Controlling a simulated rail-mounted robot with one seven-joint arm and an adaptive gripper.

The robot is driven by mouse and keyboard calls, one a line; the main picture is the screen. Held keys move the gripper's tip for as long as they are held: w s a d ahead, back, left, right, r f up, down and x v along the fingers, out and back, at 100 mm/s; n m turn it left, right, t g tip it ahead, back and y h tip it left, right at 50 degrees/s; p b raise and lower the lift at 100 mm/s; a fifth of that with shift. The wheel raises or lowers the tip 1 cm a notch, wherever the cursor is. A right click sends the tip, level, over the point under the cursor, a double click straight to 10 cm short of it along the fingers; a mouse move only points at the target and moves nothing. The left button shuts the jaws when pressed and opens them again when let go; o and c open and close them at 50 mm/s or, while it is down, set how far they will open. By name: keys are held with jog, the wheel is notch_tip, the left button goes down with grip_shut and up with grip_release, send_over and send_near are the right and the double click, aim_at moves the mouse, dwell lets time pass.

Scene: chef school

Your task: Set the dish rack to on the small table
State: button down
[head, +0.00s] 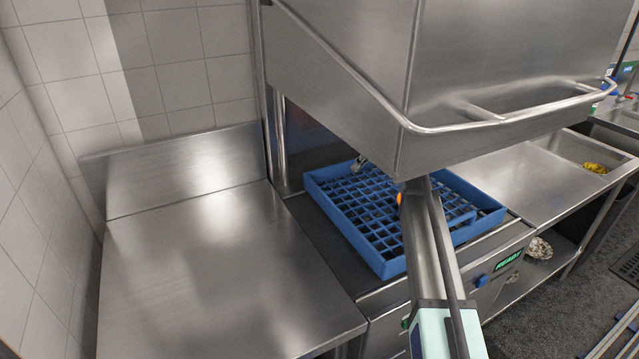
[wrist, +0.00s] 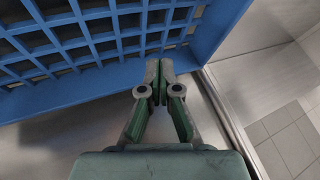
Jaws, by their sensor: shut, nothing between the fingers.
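The dish rack (head: 345,234) is a blue plastic grid tray with low walls. It sits on the dishwasher bed under the raised steel hood, partly hidden by the hood and my arm. My gripper (head: 360,163) shows small under the hood's edge, at the rack's far left side. In the wrist view, my gripper (wrist: 160,72) is shut and empty, its fingertips at the wall of the blue rack (wrist: 214,30). I cannot tell whether they touch it. The small table (head: 200,275) is the bare steel surface left of the dishwasher.
The steel hood (head: 500,70) hangs low over the rack, with a bar handle (head: 500,122) along its lower edge. A steel counter (head: 535,180) with a sink lies to the right. A steel backsplash (head: 185,168) and tiled walls bound the small table, whose top is clear.

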jog(key=a, duration=0.3)
jog(key=p, duration=0.3)
send_near(323, 185)
jog(key=shift+g+y, duration=0.4)
jog(key=s+f, duration=0.1)
jog(key=s+a+f, duration=0.1)
jog(key=f, duration=0.1)
jog(key=shift+s+a+f, duration=0.2)
jog(key=shift+f, duration=0.15)
jog(key=a+p, duration=0.1)
jog(key=s+a, duration=0.1)
jog(key=shift+s+a+f+p, duration=0.2)
jog(key=shift+s+a+p, duration=0.15)
jog(key=shift+s+a+f, duration=0.15)
jog(key=shift+s+a, duration=0.05)
jog(key=shift+a, duration=0.3)
